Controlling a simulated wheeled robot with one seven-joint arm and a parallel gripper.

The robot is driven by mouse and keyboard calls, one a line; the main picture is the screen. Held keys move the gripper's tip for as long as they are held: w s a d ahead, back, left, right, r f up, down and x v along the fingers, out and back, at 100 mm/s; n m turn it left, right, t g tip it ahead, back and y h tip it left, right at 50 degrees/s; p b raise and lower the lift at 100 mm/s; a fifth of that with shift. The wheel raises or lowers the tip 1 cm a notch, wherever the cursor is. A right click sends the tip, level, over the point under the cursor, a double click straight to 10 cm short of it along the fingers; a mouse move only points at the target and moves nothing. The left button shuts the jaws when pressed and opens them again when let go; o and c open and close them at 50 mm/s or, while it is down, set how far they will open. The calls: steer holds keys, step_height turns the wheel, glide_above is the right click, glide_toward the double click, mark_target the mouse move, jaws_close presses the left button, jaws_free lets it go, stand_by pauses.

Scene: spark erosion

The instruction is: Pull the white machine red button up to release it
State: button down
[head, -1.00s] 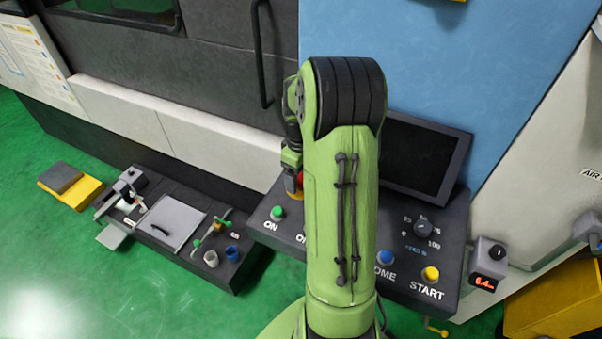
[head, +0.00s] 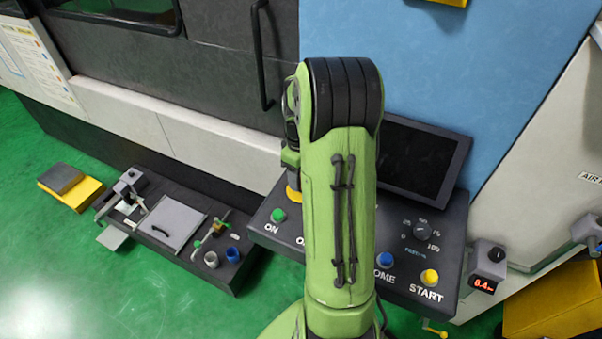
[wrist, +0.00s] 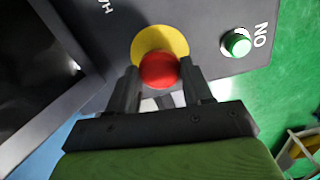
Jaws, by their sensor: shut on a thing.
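The red button (wrist: 159,71) shows in the wrist view as a round red cap over a yellow disc (wrist: 160,40) on the dark control panel (wrist: 200,25). My gripper (wrist: 160,85) has one finger on each side of the red cap and is shut on it. In the head view my green arm hides most of the button area; only part of the yellow disc (head: 293,193) shows at the arm's left edge. The gripper's fingertips are hidden there.
The panel also bears a green ON button (head: 278,214), a blue button (head: 385,259), a yellow START button (head: 429,276) and a dial (head: 422,231). A dark screen (head: 415,158) stands behind. A bench with tools (head: 180,217) lies to the left.

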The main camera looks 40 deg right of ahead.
steer(key=c, duration=0.8)
jaws_free()
steer(key=shift+w+d+r, duration=0.1)
steer(key=shift+r, duration=0.1)
steer(key=o, duration=0.3)
steer(key=shift+o, duration=0.2)
step_height(320, 180, up, 16)
steer(key=p, duration=0.1)
steer(key=shift+f, duration=0.15)
